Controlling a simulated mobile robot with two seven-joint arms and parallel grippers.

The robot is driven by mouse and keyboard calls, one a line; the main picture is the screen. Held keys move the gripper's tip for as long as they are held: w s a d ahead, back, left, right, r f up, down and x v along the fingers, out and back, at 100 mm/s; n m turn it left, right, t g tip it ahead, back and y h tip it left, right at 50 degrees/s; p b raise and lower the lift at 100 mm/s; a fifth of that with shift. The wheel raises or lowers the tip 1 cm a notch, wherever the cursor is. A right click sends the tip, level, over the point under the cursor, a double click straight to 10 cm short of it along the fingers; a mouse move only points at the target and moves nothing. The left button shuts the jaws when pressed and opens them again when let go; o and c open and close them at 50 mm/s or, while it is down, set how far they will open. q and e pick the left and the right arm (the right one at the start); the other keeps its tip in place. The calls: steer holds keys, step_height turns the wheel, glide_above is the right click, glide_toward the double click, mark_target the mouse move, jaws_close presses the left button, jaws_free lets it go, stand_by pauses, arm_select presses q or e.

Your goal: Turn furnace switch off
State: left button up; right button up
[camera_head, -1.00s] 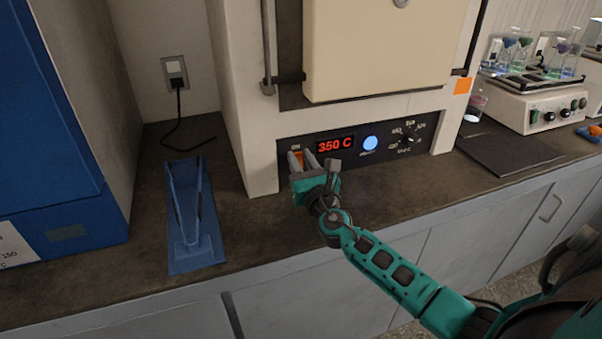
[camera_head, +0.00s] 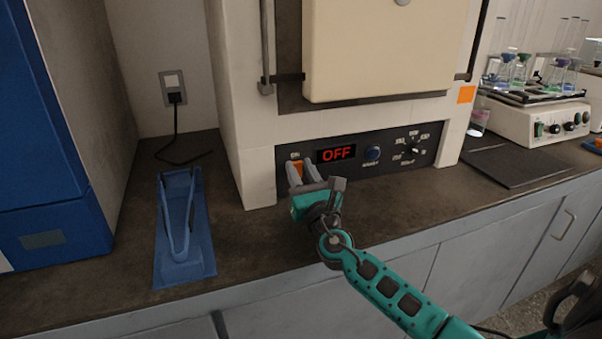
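The furnace (camera_head: 240,100) stands on the bench with its cream door closed. Its dark control panel (camera_head: 425,158) has a red display (camera_head: 337,154) that reads OFF. The round blue button (camera_head: 373,153) is unlit. The orange switch (camera_head: 297,167) is at the panel's left end, partly hidden behind the gripper fingers. My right gripper (camera_head: 303,172) is at the switch, its two grey fingers apart with nothing seen between them but the switch behind. I cannot tell whether a finger touches it. My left gripper is not in view.
A blue stand holding tongs (camera_head: 182,255) is left of the furnace. A dark mat (camera_head: 515,163) lies to the right, before a shaker (camera_head: 530,122) carrying flasks. A blue cabinet (camera_head: 50,130) borders the far left. Bare bench lies in front of the furnace.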

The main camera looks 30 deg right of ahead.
steer(key=o, duration=0.4)
steer(key=shift+s, duration=0.1)
steer(key=shift+s+a+f, duration=0.1)
steer(key=shift+s+f, duration=0.05)
steer(key=shift+s, duration=0.15)
steer(key=v, duration=0.4)
steer(key=shift+s+f, duration=0.1)
steer(key=shift+s, duration=0.05)
steer(key=s, duration=0.3)
steer(key=s+a, duration=0.1)
steer(key=s, duration=0.2)
steer(key=s+a, duration=0.1)
steer(key=s, duration=0.3)
steer(key=shift+s+a, duration=0.1)
steer(key=shift+a, duration=0.15)
steer(key=shift+s+a, duration=0.15)
steer(key=shift+s, duration=0.55)
